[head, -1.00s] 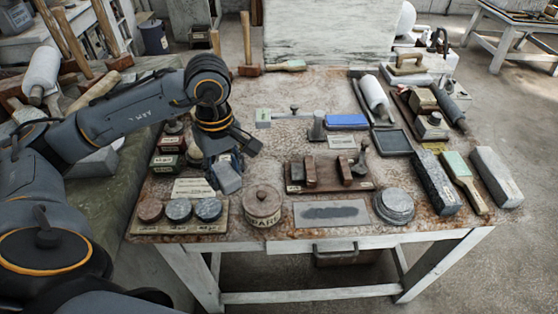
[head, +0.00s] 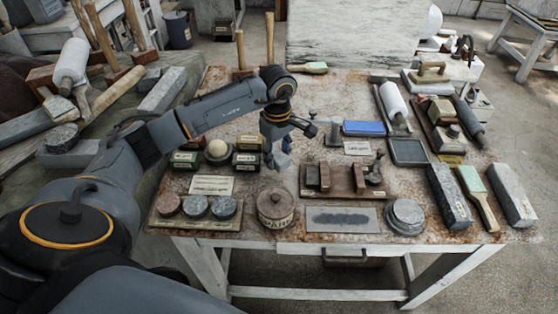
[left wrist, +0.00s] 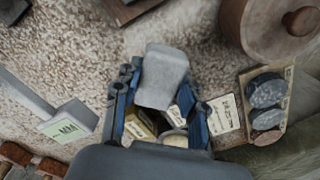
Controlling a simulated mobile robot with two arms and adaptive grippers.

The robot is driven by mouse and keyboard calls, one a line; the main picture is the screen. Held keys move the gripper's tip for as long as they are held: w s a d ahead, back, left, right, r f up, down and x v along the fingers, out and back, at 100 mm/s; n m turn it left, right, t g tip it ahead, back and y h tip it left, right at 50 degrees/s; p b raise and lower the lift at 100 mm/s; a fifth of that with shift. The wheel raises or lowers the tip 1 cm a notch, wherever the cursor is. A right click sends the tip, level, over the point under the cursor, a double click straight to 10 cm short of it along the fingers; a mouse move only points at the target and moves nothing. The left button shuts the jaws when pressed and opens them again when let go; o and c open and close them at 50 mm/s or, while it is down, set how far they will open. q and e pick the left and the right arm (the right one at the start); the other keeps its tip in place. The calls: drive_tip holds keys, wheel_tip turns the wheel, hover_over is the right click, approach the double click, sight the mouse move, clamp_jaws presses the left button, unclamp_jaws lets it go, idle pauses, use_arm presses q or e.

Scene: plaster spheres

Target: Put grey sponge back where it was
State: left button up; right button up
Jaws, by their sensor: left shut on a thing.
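A grey sponge (left wrist: 163,76), a plain block with rounded edges, is between the blue fingers of my left gripper (left wrist: 160,98) in the left wrist view. The gripper is shut on it. In the head view, my left gripper (head: 279,152) is above the middle-left of the worktable (head: 262,172), left of the wooden rack (head: 345,192) of small blocks and behind the round lidded jar (head: 275,207). The sponge is small and partly hidden by the fingers there. I cannot tell how high it is held. My right gripper is not in view.
A pale sphere (head: 217,150) sits among several small labelled boxes (head: 185,160), left of the gripper. A tray of round discs (head: 196,226) is at the front left. A blue block (head: 370,128) lies behind the rack. A grey slab (head: 342,220) lies in front of it.

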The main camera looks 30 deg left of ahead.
sight(279, 163)
use_arm(q)
drive_tip(key=shift+w+f, duration=0.2)
drive_tip(key=shift+f, duration=0.05)
wheel_tip(279, 163, down, 3)
drive_tip(key=shift+f+p, duration=0.1)
drive_tip(key=shift+p, duration=0.75)
drive_tip(key=shift+f+b, duration=0.2)
drive_tip(key=shift+b, duration=0.1)
drive_tip(key=o, duration=1)
drive_tip(key=shift+r, duration=0.1)
